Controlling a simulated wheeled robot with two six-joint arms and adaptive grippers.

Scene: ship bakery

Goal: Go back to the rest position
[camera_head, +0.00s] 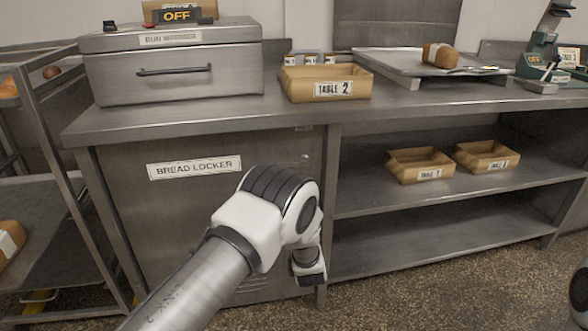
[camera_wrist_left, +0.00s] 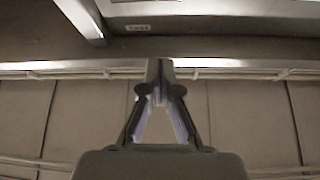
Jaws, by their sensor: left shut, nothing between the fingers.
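My left arm comes in from the lower left in the head view, in front of the bread locker (camera_head: 210,215) door. Its white and dark joints are in the middle of the view, and its fingers cannot be made out there. In the left wrist view my left gripper (camera_wrist_left: 160,78) is shut, with its fingertips together and nothing held. A dark and white piece, perhaps of my right arm, shows at the right edge of the head view. My right gripper is not in view.
A steel counter (camera_head: 190,118) carries a bun warmer box (camera_head: 175,72), a "TABLE 2" crate (camera_head: 300,92) and a tray (camera_head: 400,66) with a loaf (camera_head: 440,55). Two crates stand on the shelf (camera_head: 360,200) below. A rack (camera_head: 75,215) stands at left. Speckled floor is open in front.

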